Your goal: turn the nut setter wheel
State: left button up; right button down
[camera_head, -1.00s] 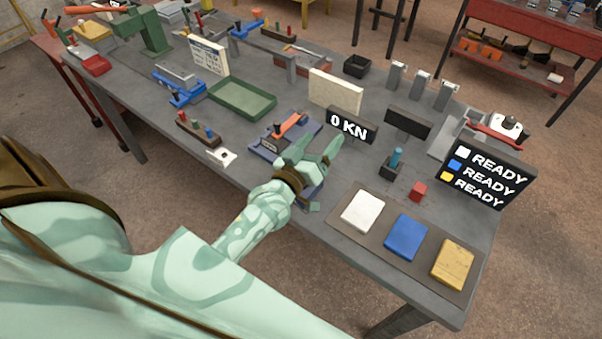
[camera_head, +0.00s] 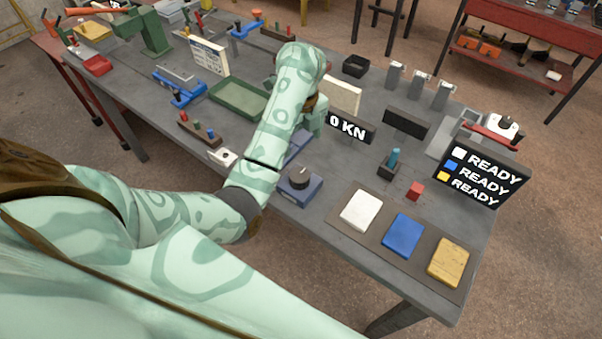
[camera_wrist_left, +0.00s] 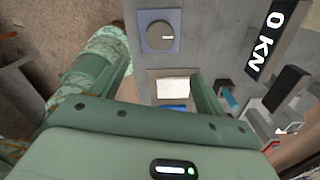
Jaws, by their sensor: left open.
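The nut setter wheel appears to be the round dark knob (camera_head: 299,177) on a blue-grey base (camera_head: 300,193) near the bench's front edge. It also shows at the top of the left wrist view, as a grey disc (camera_wrist_left: 161,37) with a light mark on a blue-grey square base. My left gripper (camera_head: 317,117) is raised beyond the wheel, beside the 0 KN display (camera_head: 350,127), partly hidden by my forearm. In the left wrist view its fingers (camera_wrist_left: 160,75) are spread, with nothing between them touching. My right gripper is not in view.
White, blue and yellow blocks (camera_head: 403,235) lie on a mat right of the wheel. A green tray (camera_head: 236,98) lies left of my forearm.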

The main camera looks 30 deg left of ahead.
aim_at(301, 176)
pick_arm(q)
notch_tip(301, 176, down, 16)
jog(key=b, duration=0.9)
jog(key=shift+r, duration=0.15)
jog(key=c, duration=1)
